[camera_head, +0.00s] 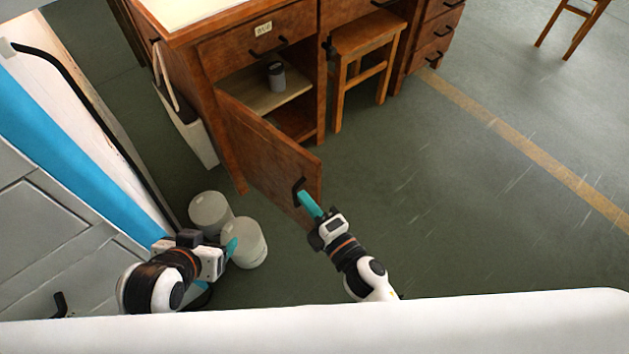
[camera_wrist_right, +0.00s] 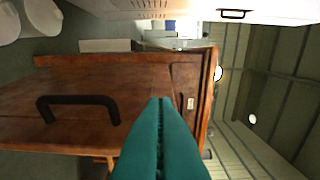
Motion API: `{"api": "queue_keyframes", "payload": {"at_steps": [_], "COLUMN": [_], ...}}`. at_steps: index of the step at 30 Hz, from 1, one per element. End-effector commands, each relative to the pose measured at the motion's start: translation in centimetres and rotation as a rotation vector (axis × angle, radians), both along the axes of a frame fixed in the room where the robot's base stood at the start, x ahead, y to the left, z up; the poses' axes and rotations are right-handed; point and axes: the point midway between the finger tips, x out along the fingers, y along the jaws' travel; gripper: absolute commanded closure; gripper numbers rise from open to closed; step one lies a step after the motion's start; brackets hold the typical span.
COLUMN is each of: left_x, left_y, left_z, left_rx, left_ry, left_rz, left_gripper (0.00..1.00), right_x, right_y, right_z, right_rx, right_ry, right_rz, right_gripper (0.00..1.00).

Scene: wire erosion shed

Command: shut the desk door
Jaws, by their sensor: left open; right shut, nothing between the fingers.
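The wooden desk door (camera_head: 268,152) stands open, swung out from the left cabinet of the desk (camera_head: 222,110). Its black handle (camera_head: 298,189) is near the free edge. My right gripper (camera_head: 306,200) is shut and empty, with its teal fingertips at the free edge by the handle; I cannot tell whether they touch. In the right wrist view the shut teal fingers (camera_wrist_right: 160,140) point at the wood, with the black handle (camera_wrist_right: 78,108) to their left. My left gripper (camera_head: 232,246) is open and empty, low at the left beside a pale canister.
Two pale canisters (camera_head: 209,212) (camera_head: 246,243) stand on the floor left of the door. A grey cup (camera_head: 276,75) sits on the shelf inside the cabinet. A wooden stool (camera_head: 368,45) stands under the desk. A whitish bin (camera_head: 192,135) stands by the desk's left side. Floor to the right is clear.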

Motion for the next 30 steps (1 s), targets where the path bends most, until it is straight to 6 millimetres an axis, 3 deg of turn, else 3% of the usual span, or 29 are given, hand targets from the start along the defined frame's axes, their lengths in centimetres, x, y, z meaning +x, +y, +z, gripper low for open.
{"api": "queue_keyframes", "payload": {"at_steps": [4, 10, 30], "left_x": [0.6, 0.3, 0.3], "left_y": [-0.2, -0.2, -0.1], "left_z": [0.3, 0.2, 0.2], "left_rx": [-0.007, -0.005, -0.005], "left_ry": [-0.034, -0.019, -0.017], "left_rz": [-0.003, -0.002, -0.002], "left_gripper": [0.23, 0.23, 0.23], "right_x": [2.7, 4.4, 5.3], "right_y": [1.3, -1.0, -2.1], "right_z": [0.0, 0.0, 0.0], "right_rx": [0.0, -0.003, -0.003], "right_ry": [-0.001, -0.001, -0.001], "right_rz": [0.0, 0.0, 0.013], "right_gripper": [1.0, 1.0, 1.0]}}
